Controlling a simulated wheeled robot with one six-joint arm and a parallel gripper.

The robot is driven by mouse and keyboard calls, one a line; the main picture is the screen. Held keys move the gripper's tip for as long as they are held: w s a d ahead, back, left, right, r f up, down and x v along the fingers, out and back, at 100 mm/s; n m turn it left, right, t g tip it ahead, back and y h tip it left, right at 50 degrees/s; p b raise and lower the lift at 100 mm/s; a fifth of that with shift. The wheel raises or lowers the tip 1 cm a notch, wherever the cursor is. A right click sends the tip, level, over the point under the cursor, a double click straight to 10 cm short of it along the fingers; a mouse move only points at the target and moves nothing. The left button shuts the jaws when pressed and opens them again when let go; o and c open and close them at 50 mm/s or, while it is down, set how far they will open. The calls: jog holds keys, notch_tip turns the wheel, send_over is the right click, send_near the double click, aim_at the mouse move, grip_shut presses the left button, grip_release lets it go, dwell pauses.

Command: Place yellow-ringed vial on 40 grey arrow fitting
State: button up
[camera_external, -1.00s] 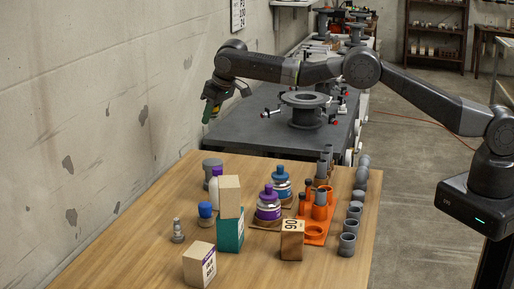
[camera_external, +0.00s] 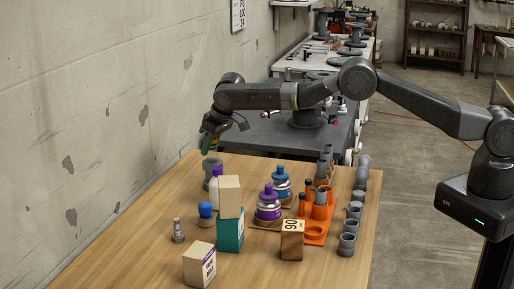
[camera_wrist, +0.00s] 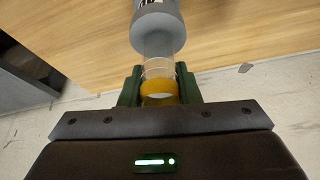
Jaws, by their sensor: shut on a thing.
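In the wrist view my gripper's green fingers (camera_wrist: 160,88) are shut on the yellow-ringed vial (camera_wrist: 158,70), a clear tube with a yellow band. The vial's far end meets the rim of the grey fitting (camera_wrist: 157,30); I cannot tell whether it is inside or only in front. A dark mark on the fitting is cut off at the top edge and unreadable. The vial is hardly visible in the external view.
The concrete wall (camera_external: 100,110) is close on the left.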

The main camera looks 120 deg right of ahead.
jog(key=shift+f, duration=0.2)
jog(key=o, duration=0.9)
jog(key=shift+r, duration=0.1)
jog(key=shift+o, duration=0.2)
jog(key=shift+r, duration=0.1)
jog(key=b+v, duration=0.2)
jog(key=v, duration=1)
